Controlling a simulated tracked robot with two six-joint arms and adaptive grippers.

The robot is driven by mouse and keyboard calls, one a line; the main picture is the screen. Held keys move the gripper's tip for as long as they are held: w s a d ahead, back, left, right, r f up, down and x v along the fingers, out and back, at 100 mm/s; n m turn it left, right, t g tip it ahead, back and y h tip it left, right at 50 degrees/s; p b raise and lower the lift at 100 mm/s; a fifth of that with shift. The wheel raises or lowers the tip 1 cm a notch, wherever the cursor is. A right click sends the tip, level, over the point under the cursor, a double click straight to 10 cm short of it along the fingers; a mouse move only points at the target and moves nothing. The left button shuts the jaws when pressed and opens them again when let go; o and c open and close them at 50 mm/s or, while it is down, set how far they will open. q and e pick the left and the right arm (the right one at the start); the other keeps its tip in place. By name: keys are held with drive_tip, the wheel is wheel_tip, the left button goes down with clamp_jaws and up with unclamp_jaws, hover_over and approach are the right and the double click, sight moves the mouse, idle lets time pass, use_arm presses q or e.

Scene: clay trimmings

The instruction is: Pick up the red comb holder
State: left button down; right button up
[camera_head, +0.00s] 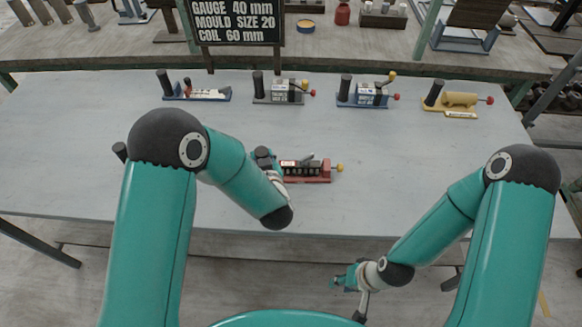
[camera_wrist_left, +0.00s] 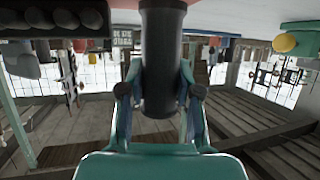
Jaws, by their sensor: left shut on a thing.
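The red comb holder (camera_head: 307,178) is near the middle front of the table, with a dark comb block on top and a yellow knob at its right end. My left gripper (camera_head: 265,160) is at its left end, partly hidden by my own arm. In the left wrist view a dark upright handle (camera_wrist_left: 163,60) stands between the fingers of my left gripper (camera_wrist_left: 160,100), which are shut on it. I cannot tell whether the holder is clear of the table. My right gripper (camera_head: 347,279) hangs low in front of the table, apart from everything; its fingers are too small to read.
Behind stand a blue holder (camera_head: 205,95), a grey holder (camera_head: 277,92), another blue holder (camera_head: 362,95) and a yellow holder (camera_head: 459,102). A dark sign (camera_head: 236,22) stands at the back shelf. The table (camera_head: 420,165) is clear to the right of the red holder.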

sight(261, 151)
use_arm(q)
drive_tip(key=shift+r, duration=0.2)
drive_tip(key=shift+r, duration=0.5)
wheel_tip(261, 151, up, 18)
drive_tip(key=shift+f+b, duration=5.6)
drive_tip(key=shift+f, duration=2.2)
